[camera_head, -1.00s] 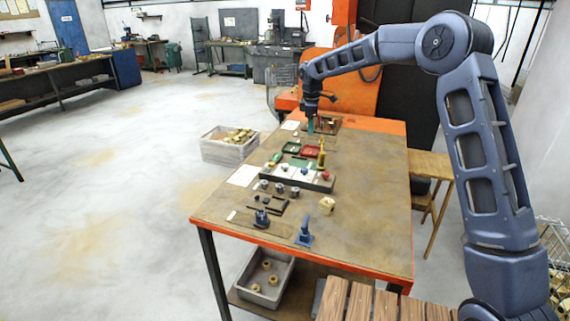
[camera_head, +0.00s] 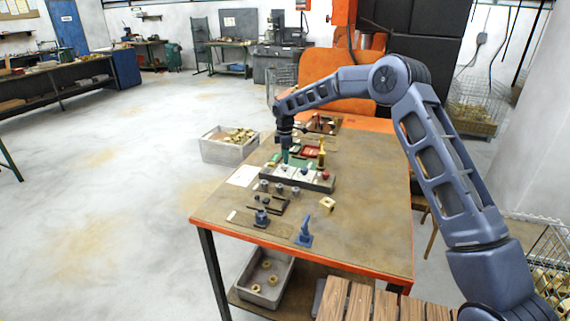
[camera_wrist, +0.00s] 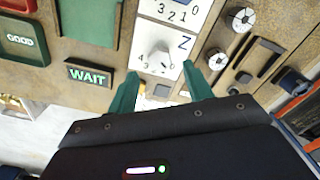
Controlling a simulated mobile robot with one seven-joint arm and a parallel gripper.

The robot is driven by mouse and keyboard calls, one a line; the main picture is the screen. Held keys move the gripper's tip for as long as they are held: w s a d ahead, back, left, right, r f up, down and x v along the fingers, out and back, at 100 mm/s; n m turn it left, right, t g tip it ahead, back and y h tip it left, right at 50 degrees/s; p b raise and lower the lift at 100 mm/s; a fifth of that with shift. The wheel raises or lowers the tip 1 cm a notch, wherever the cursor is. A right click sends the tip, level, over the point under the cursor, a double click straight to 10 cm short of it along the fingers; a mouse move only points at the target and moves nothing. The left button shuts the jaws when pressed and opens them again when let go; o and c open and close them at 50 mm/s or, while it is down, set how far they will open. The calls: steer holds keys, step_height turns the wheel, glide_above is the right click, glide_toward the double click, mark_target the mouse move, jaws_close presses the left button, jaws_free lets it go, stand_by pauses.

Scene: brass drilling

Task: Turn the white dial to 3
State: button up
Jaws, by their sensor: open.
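The white dial (camera_wrist: 159,57) shows in the wrist view on a white plate marked with a Z and with numbers around the knob. Which number it points to is too small to tell. My gripper (camera_wrist: 163,80) is open, with its two green fingers either side of the plate's lower end and the dial just beyond the gap between the tips. In the head view my gripper (camera_head: 285,160) is over the left end of the dark dial panel (camera_head: 318,187), and it hides part of that end.
A second numbered plate (camera_wrist: 176,12) adjoins the dial's plate. Black-and-white knobs (camera_wrist: 241,19) stand to the right. A WAIT sign (camera_wrist: 88,75) and a green tray (camera_wrist: 95,22) are on the left. In the head view a red dial (camera_head: 325,174) and a yellow bottle-like object (camera_head: 321,155) stand nearby.

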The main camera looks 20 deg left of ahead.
mark_target(285, 168)
steer(key=shift+f, duration=2.1)
steer(key=c, duration=1)
